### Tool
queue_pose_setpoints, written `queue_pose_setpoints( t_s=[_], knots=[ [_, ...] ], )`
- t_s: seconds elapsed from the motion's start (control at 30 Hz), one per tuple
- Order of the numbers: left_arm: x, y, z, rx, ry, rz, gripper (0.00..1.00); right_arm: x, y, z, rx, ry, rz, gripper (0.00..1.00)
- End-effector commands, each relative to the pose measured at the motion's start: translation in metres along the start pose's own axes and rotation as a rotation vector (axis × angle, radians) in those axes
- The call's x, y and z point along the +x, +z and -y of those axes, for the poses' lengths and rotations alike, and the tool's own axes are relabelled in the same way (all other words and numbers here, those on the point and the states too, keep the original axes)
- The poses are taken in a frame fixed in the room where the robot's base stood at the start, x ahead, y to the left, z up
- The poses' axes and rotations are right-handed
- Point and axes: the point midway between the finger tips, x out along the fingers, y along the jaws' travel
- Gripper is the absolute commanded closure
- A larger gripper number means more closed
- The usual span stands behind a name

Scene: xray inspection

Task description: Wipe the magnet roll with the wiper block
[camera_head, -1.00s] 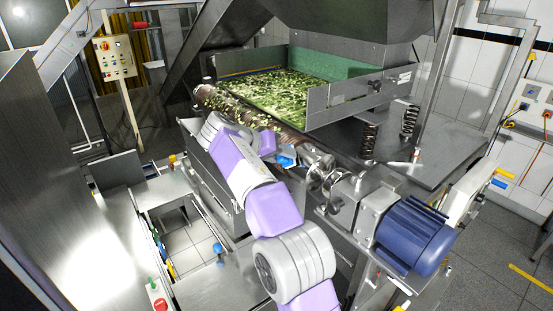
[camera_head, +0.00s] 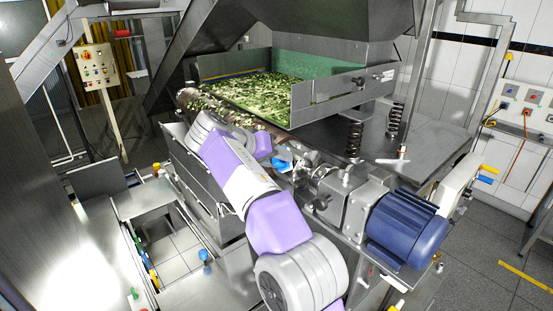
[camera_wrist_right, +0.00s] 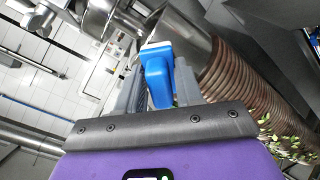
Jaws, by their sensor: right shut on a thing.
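The magnet roll (camera_head: 196,103) is a long brown ridged cylinder running along the front of the green-lined feed tray, partly hidden by my right arm. In the right wrist view the roll (camera_wrist_right: 245,80) fills the right side, with a smooth metal end and green flakes on its far part. My right gripper (camera_head: 275,160) is near the roll's motor end. The wrist view shows its fingers (camera_wrist_right: 160,82) shut on the blue wiper block (camera_wrist_right: 157,65), which has a pale edge at its tip. The block (camera_head: 282,165) overlaps the smooth end; I cannot tell whether they touch. My left gripper is not in view.
The tray (camera_head: 325,100) holds many green flakes behind the roll. A blue motor (camera_head: 407,230) and its metal coupling stand at the roll's right end. A control panel (camera_head: 97,65) stands at the far left. Steel walls and an open frame lie left of my arm.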

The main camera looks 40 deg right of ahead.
Motion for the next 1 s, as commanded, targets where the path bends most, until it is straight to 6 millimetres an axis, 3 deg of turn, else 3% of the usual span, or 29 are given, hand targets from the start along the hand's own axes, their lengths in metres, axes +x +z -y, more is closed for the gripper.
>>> queue_pose_setpoints(
  t_s=[0.63, 1.0],
  knots=[
    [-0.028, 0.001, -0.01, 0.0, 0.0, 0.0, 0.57, -0.057, -0.002, 0.0, -0.002, -0.002, -0.003, 0.89],
    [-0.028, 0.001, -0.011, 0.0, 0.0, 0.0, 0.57, -0.061, 0.0, 0.001, 0.0, -0.001, -0.001, 0.89]
  ],
)
